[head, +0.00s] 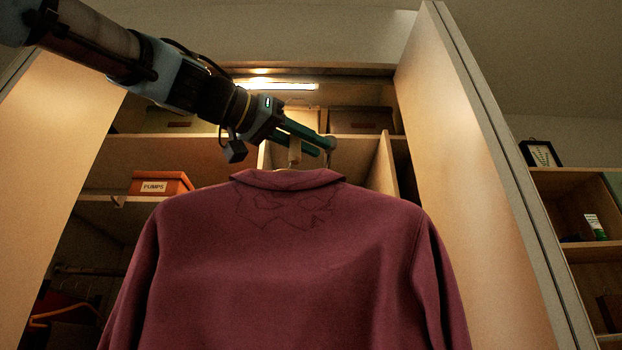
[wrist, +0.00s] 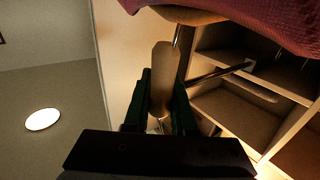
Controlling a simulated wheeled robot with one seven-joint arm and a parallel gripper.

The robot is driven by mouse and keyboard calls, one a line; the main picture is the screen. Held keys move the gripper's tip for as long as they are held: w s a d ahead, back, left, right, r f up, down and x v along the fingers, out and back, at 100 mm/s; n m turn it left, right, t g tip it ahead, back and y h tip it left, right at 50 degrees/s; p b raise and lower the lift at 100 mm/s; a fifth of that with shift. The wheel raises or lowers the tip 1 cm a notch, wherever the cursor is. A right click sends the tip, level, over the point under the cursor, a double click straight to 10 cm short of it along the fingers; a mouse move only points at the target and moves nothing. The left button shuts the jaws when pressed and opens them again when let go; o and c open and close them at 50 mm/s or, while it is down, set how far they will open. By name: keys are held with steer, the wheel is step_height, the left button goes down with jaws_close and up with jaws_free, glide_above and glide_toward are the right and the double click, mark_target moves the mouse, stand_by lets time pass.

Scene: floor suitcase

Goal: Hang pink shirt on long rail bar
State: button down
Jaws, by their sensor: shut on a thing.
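The pink shirt (head: 290,265) hangs on a wooden hanger in front of the open wardrobe and covers much of its middle. In the wrist view its cloth (wrist: 270,18) fills the top right. My gripper (head: 312,146) is shut on the hanger's upper part (head: 295,150), above the collar. The wrist view shows the gripper fingers (wrist: 162,105) either side of a flat light wooden piece (wrist: 162,70). A thin bar (wrist: 218,76) runs inside the wardrobe there. A rail (head: 78,271) also shows at the lower left in the head view; I cannot tell which is the long one.
Open wardrobe doors stand at left (head: 60,165) and right (head: 475,170). An orange box (head: 160,183) labelled PUMPS sits on a left shelf. An orange hanger (head: 62,312) is in the dark lower left compartment. A side shelf (head: 580,245) holds small items.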

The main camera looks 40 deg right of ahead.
steer(key=s+a+b, duration=1.3)
steer(key=s+a, duration=0.1)
steer(key=s, duration=0.2)
steer(key=shift+s+a, duration=0.25)
steer(key=shift+s, duration=0.1)
stand_by(1.0)
